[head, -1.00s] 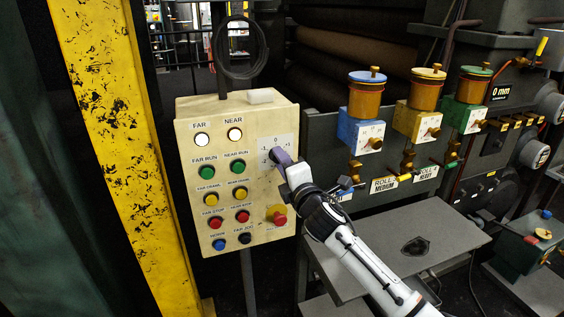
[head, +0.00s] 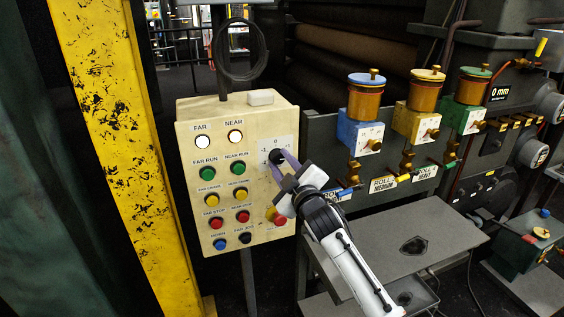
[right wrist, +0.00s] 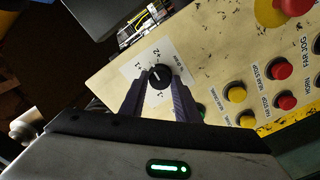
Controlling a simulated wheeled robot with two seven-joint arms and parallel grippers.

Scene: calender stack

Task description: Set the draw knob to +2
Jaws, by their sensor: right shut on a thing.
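The black round draw knob (head: 276,156) sits on a white scale plate at the right of the cream control panel. In the right wrist view the knob (right wrist: 160,77) shows beyond the fingertips, with +2 and +1 printed near it. A pale mark shows on the knob, but I cannot tell exactly which number it points to. My right gripper (head: 281,160) has its two purple fingers on either side of the knob and is shut on it. In the right wrist view the fingers (right wrist: 160,90) cover part of the scale. My left gripper is not in view.
The panel (head: 187,122) carries several coloured buttons left of the knob. A red emergency button (head: 280,219) sits just below my right gripper. A grey table (head: 390,265) is at the lower right. A yellow post (head: 115,130) stands at the left.

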